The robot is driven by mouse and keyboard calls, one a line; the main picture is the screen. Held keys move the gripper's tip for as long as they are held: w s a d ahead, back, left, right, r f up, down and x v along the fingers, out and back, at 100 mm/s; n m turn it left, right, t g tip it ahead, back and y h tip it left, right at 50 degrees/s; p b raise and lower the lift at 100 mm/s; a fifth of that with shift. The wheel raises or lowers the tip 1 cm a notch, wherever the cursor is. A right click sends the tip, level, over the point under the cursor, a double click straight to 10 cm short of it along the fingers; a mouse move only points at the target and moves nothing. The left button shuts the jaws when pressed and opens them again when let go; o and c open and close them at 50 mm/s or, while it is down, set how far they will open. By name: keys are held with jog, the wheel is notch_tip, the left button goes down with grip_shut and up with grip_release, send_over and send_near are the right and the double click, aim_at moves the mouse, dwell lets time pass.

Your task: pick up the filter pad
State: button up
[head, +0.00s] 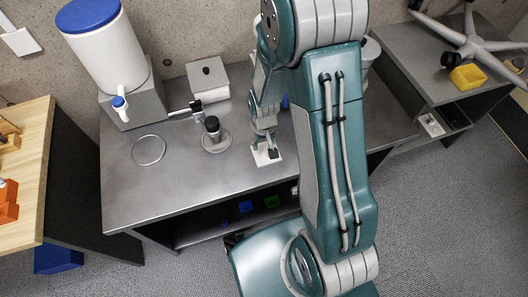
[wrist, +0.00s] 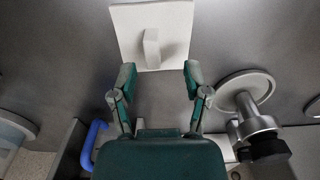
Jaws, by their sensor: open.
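The filter pad (wrist: 126,22) is a thin white square with a small raised block (wrist: 151,48) on it. It lies flat on the grey metal bench. In the head view the pad (head: 260,158) shows near the bench's front edge, partly hidden by my gripper (head: 265,138). In the wrist view my gripper (wrist: 157,80) is open, with its two fingers spread and nothing between them. The raised block lies just beyond the fingertips, roughly in line with the gap. I cannot tell how high the fingers are above the pad.
A round-based metal stand with a black knob (head: 212,124) is close left of my gripper. The bench (head: 172,187) also holds a thin ring (head: 149,150), a lidded box (head: 208,79) and a blue-lidded white dispenser (head: 108,52). The bench front around the ring is clear.

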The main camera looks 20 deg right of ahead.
aim_at(265, 148)
notch_tip(265, 148, down, 2)
jog(key=shift+d+f, duration=0.1)
jog(key=shift+f, duration=0.15)
jog(key=shift+d+f, duration=0.25)
jog(key=shift+d, duration=0.25)
jog(key=shift+a, duration=0.15)
jog(key=c, duration=0.6)
jog(key=shift+a, duration=0.15)
grip_shut()
jog(key=shift+a, duration=0.15)
jog(key=shift+d+r, duration=0.1)
jog(key=shift+d, duration=0.1)
